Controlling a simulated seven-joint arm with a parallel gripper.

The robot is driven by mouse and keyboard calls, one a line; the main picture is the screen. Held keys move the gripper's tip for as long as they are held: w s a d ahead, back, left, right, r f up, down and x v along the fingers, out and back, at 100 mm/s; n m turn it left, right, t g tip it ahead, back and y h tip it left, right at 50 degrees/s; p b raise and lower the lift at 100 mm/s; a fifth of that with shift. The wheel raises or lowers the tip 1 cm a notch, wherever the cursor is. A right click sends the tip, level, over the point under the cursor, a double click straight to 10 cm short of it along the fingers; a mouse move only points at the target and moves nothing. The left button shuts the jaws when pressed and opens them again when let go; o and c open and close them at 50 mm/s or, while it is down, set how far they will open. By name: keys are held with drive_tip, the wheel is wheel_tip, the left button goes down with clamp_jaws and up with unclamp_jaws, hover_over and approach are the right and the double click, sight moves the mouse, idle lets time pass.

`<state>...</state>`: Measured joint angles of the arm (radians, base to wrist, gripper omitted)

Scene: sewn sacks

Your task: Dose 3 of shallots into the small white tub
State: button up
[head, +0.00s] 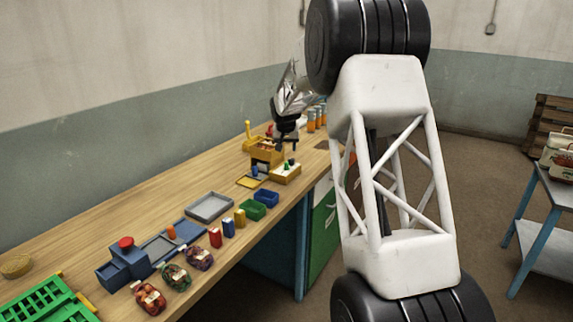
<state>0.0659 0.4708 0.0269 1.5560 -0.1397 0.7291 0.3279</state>
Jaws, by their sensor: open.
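My gripper (287,146) is small in the head view, at the far part of the bench, above and beside a yellow box-like device (265,151). Its jaws are open, and I see nothing held between them. Three net sacks lie at the near edge: a red one (149,298), a dark green one (175,276) and a purplish one (200,257). Their labels are too small to read, so I cannot tell which holds shallots. I cannot make out a small white tub; my arm hides part of the far bench.
The wooden bench (100,228) also bears a blue device with a red knob (126,257), a grey tray (209,207), a green bin (252,210), a blue bin (266,198), a green crate (48,303) and orange jars (312,121). Bare wood lies along the wall side.

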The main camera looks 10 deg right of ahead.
hover_over(287, 163)
drive_tip(key=s+a, duration=0.1)
drive_tip(key=s, duration=0.1)
wheel_tip(287, 163, down, 6)
drive_tip(key=r, duration=0.1)
drive_tip(key=shift+s+f, duration=0.1)
drive_tip(key=shift+f, duration=0.15)
drive_tip(key=shift+f, duration=0.1)
drive_tip(key=shift+x, duration=3.75)
drive_tip(key=shift+d, duration=0.1)
clamp_jaws()
